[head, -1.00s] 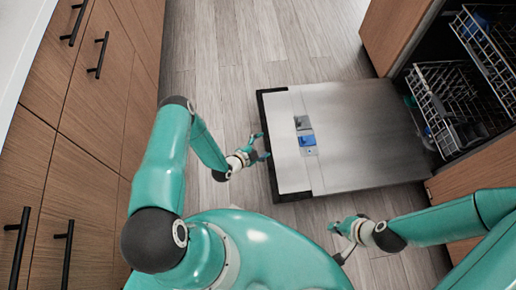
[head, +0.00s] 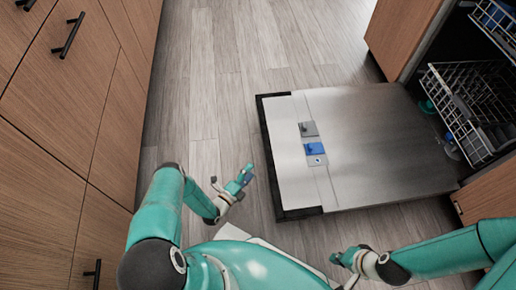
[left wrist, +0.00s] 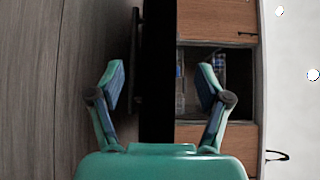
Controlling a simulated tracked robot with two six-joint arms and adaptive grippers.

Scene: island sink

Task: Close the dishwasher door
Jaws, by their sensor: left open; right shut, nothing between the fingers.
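The dishwasher door (head: 385,145) lies folded down, about flat above the floor, its steel inner face up with a blue and grey dispenser (head: 314,145). Its dark free edge (head: 270,155) faces left. My left gripper (head: 232,183) is open and empty, left of that edge and apart from it. In the left wrist view, my left gripper's fingers (left wrist: 160,90) are spread, and the door shows edge-on as a thin dark strip (left wrist: 136,60) between them. My right gripper (head: 340,262) is shut and empty, near the door's front side and apart from it.
The dishwasher opening at right holds a lower rack (head: 470,95) and an upper rack (head: 500,22). Wooden cabinets with black handles (head: 68,35) line the left. Grey plank floor (head: 215,90) is clear between cabinets and door.

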